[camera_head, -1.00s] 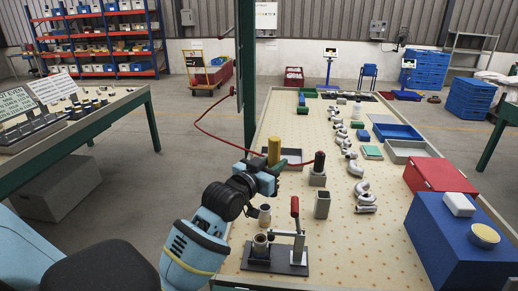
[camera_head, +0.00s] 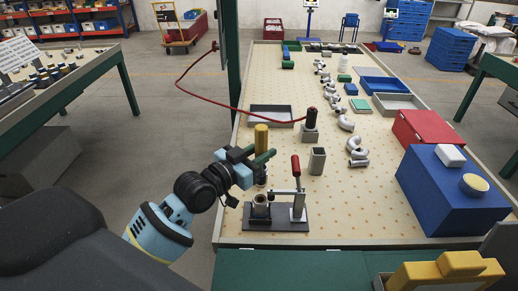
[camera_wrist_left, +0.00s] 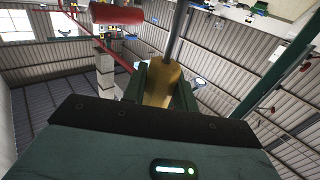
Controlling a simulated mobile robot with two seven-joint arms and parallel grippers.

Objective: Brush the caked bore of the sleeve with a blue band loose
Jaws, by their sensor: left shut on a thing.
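My left gripper (camera_head: 256,166) is shut on a yellow handle (camera_head: 261,136), which stands upright in it. In the left wrist view the handle (camera_wrist_left: 162,84) sits between the fingers, with a grey rod running on from it. A sleeve (camera_head: 260,204) stands upright in a dark clamp fixture (camera_head: 276,222) with a red lever, in front of and below the gripper. Its blue band and the caking in its bore cannot be made out. A small tan part shows just under the gripper; I cannot tell what it is.
Right of the gripper stand a grey square cup (camera_head: 317,161) and a dark-handled tool (camera_head: 311,119) on a grey block, with a red hose (camera_head: 205,95). A grey tray (camera_head: 270,118) lies behind. Pipe fittings (camera_head: 358,158), a red box (camera_head: 424,136) and a blue box (camera_head: 452,197) stand farther right.

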